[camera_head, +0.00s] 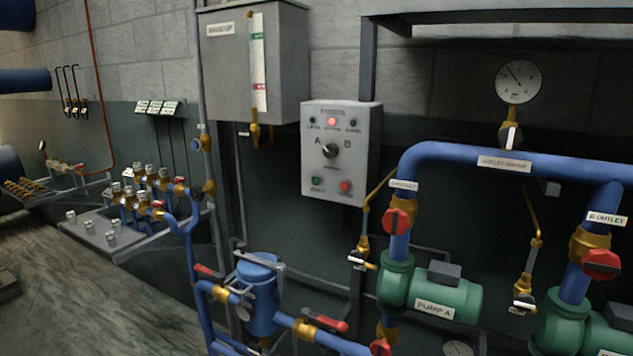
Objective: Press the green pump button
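The control box (341,170) is a light grey panel mounted upright near the middle of the view. Its small green button (317,182) is at the lower left of the panel face. A red button (345,187) sits to its right. A black selector knob (330,151) stands between the letters A and B. A red lamp (332,121) glows in the top row, with a dark lamp on each side. Neither of my grippers is in view, and nothing covers the panel face.
A grey cabinet (250,65) hangs at the panel's upper left. Blue pipes (450,153) with red valve handles and green pump A (445,297) are at the right. A blue strainer vessel (258,295) and piping stand below. Open floor (90,290) lies at lower left.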

